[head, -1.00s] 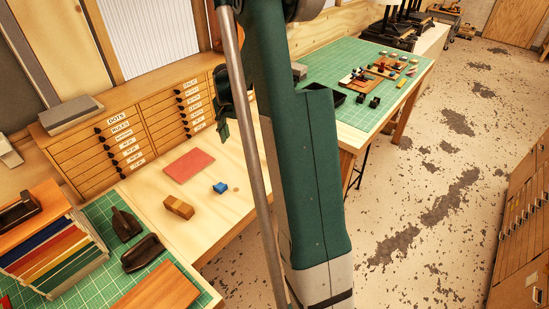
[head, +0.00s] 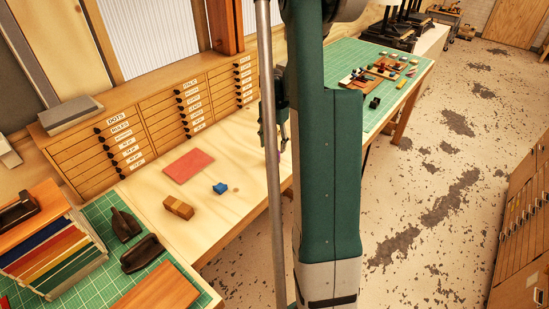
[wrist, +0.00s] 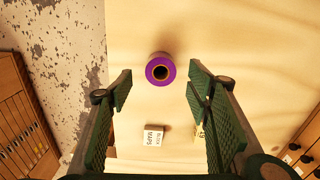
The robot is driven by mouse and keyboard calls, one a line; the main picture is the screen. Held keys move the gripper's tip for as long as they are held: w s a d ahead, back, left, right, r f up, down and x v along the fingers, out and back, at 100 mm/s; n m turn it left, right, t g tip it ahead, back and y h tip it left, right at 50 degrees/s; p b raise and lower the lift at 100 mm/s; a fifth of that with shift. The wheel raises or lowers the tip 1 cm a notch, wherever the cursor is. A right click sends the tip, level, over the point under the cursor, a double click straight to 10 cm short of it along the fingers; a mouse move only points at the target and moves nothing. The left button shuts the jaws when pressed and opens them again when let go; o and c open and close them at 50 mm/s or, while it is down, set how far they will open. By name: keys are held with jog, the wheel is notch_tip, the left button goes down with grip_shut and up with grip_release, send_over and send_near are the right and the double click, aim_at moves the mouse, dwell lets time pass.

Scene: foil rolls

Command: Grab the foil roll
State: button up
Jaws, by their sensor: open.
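The foil roll (wrist: 161,69) is a purple roll with a dark round core, seen end-on in the wrist view on the pale wooden bench top (wrist: 240,50). My gripper (wrist: 160,88) is open, with green fingers on either side of the view. The roll appears between and slightly beyond the fingertips, and neither finger touches it. In the head view my gripper (head: 283,128) is partly hidden behind a grey rod and my arm, over the right part of the bench. I cannot make out the roll clearly there.
Small labelled blocks, one a white block (wrist: 153,135), lie nearer the wrist. A red pad (head: 188,165), a blue object (head: 220,188) and a wooden block (head: 178,207) lie to the left on the bench. Drawer cabinets (head: 165,105) line the back.

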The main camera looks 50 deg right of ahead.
aim_at(274, 153)
jog(key=shift+f, duration=1.3)
jog(key=shift+f, duration=0.1)
jog(key=shift+w+f+p, duration=0.1)
jog(key=shift+f+p, duration=0.25)
jog(key=shift+f, duration=2.15)
jog(key=c, duration=1)
